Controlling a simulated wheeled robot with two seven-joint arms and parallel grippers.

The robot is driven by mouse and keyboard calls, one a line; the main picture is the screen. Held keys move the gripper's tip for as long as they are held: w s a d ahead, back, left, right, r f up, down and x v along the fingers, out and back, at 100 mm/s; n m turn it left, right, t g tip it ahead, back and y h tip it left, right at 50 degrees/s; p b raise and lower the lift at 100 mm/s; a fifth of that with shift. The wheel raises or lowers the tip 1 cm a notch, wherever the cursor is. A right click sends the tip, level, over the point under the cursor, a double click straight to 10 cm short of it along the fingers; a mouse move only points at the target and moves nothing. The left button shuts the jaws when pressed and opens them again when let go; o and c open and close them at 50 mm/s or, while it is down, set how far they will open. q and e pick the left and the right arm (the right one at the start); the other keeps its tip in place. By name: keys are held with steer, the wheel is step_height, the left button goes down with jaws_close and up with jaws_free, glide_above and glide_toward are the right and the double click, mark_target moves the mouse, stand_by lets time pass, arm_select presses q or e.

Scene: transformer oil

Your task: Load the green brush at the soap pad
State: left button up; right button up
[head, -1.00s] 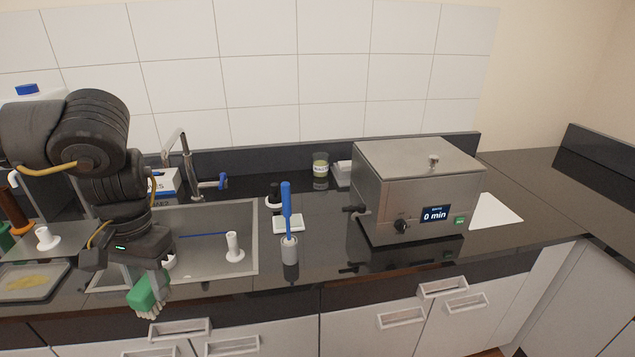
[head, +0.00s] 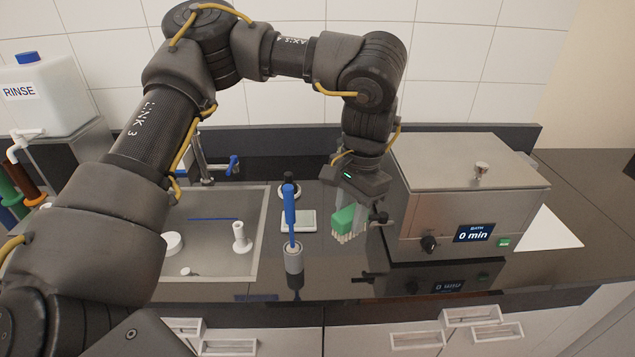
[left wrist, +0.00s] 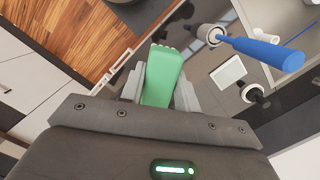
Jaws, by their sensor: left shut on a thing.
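The brush also shows between the fingers in the left wrist view (left wrist: 162,78). A small white square pad (head: 299,221) lies on the counter to the left of the brush, apart from it; it also shows in the left wrist view (left wrist: 229,72). I cannot tell whether this is the soap pad. My right gripper is not in view.
A blue-handled tool (head: 289,210) stands in a grey holder (head: 293,258) between sink and brush. The steel bath (head: 468,200) reads 0 min, close to my gripper's right. The sink (head: 214,262) holds white pieces. A RINSE container (head: 45,95) stands far left.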

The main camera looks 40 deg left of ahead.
arm_select(q)
steer(key=w+m, duration=0.1)
steer(key=m, duration=0.1)
steer(key=shift+m, duration=0.4)
steer(key=w+a+f+m+t+p, duration=0.1)
steer(key=w+a+f+m+p, duration=0.25)
steer(key=m, duration=0.75)
steer(key=w+a+f+m+t, duration=0.2)
steer(key=w+a+m, duration=0.35)
steer(key=m, duration=0.55)
steer(key=w+a+f+m+p, duration=0.1)
steer(key=a+f+m, duration=0.2)
steer(key=a+m, duration=0.4)
steer(key=w+a+f+m+h+p, duration=0.1)
steer(key=a+f+m, duration=0.2)
steer(key=a+m, duration=0.4)
steer(key=m, duration=0.4)
steer(key=shift+w+g+h+p, duration=0.3)
steer(key=shift+g+p, duration=0.1)
steer(key=shift+f, duration=0.1)
